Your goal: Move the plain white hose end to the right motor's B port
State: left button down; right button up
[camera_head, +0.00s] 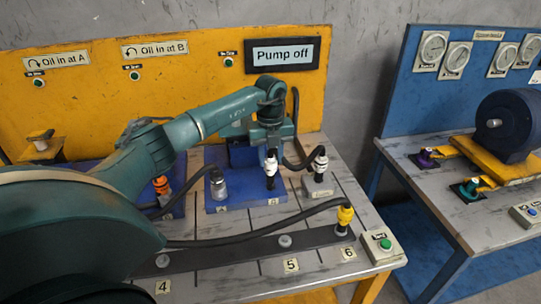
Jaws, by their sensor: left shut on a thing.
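My left gripper (271,147) reaches down over the right blue motor block (239,199) and is shut on a white hose end (271,165). This end stands upright at the port by the right-hand label on the block, which looks like B (273,201). I cannot tell whether it is fully seated. A grey hose end (218,187) stands at the port labelled A. Another white hose end (320,162) with dark parts stands on a small grey block (318,188) to the right. My right gripper is not in view.
A yellow-banded hose end (345,215) stands on the dark front strip (220,257) near label 6. An orange hose end (161,186) is partly behind my arm. A green-button box (381,246) sits at the right corner. A blue bench (400,148) stands further right.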

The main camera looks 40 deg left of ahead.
pick_arm(q)
jog(key=shift+f+b, duration=0.3)
jog(key=shift+f, duration=0.3)
jog(key=c, duration=0.9)
grip_release()
notch_tip(320, 180, up, 6)
jog(key=p, duration=0.5)
